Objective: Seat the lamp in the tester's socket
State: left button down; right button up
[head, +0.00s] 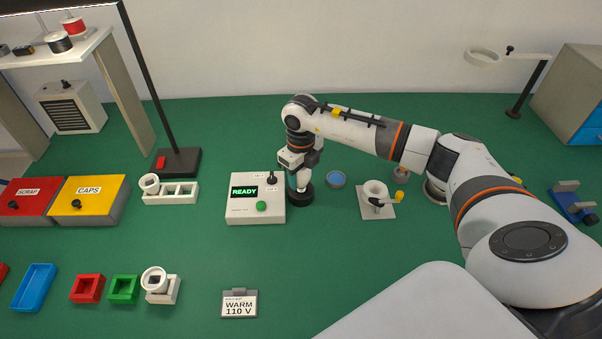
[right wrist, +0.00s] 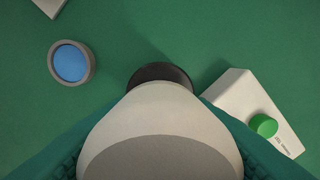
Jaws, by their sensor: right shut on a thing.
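The tester (head: 240,208) is a white box with a lit READY display and a green button; its corner also shows in the right wrist view (right wrist: 232,95). A black round socket (head: 301,199) stands at its right side and shows as a dark disc in the right wrist view (right wrist: 160,72). My right gripper (head: 299,181) points down over the socket, shut on the lamp. The lamp (right wrist: 160,125) fills the lower middle of the right wrist view as a pale rounded body, partly covering the socket. Whether its base touches the socket is hidden. My left gripper is not in view.
A blue-topped round dish (head: 336,179) and a white stand with a cup and crank (head: 376,200) are right of the socket. A lamp post base (head: 178,163) and a white rack (head: 170,193) are left. A WARM 110 V card (head: 239,304) lies in front.

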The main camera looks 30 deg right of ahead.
jog(key=shift+f+b, duration=0.7)
jog(key=shift+f, duration=0.1)
dwell(0.8)
jog(key=o, duration=1)
notch_tip(320, 180, up, 12)
jog(key=shift+r+b, duration=0.1)
jog(key=shift+b, duration=0.6)
